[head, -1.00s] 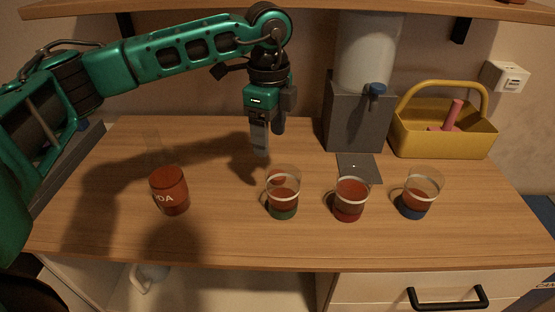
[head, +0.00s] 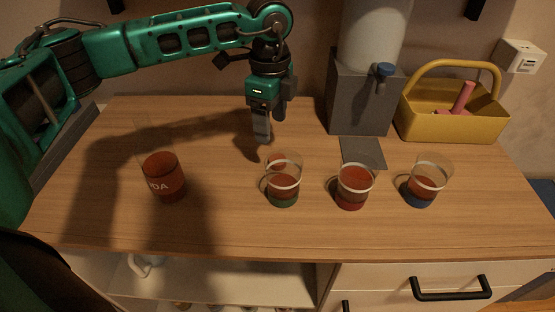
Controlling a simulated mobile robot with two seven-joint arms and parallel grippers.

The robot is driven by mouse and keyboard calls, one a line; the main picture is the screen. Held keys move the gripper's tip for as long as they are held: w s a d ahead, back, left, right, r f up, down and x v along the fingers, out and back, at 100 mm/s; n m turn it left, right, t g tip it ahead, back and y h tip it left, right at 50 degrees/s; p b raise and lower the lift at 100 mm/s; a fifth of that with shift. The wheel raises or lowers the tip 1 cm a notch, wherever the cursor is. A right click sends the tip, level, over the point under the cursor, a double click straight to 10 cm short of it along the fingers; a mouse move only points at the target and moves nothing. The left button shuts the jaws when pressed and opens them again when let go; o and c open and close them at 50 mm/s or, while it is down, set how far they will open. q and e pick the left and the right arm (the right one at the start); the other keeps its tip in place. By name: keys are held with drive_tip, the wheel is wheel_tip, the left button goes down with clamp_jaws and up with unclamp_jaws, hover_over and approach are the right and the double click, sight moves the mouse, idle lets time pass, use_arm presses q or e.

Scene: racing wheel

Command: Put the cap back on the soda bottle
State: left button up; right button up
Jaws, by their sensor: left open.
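The soda bottle (head: 164,177) stands upright at the left of the wooden table. It has a clear upper part that is hard to see and a dark red lower part with white letters. No cap is clearly visible. A small reddish patch (head: 278,160) shows through or behind the glass with the green base; I cannot tell whether it is the cap. My left gripper (head: 263,138) points down over the middle of the table, behind that glass and well to the right of the bottle. It is open and appears empty. My right gripper is not in view.
Three part-filled glasses with green (head: 283,187), red (head: 352,188) and blue (head: 424,186) bases stand in front. A grey dispenser (head: 358,103) and a yellow basket (head: 455,121) stand behind. The table's front left is clear apart from the bottle.

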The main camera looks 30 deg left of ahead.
use_arm(q)
drive_tip(key=shift+f, duration=2.05)
drive_tip(key=shift+w+d+f, duration=0.1)
drive_tip(key=shift+d+f, duration=0.05)
drive_tip(key=shift+f, duration=1.2)
drive_tip(key=shift+w+d+f, duration=0.1)
drive_tip(key=shift+f, duration=1.2)
drive_tip(key=c, duration=1.1)
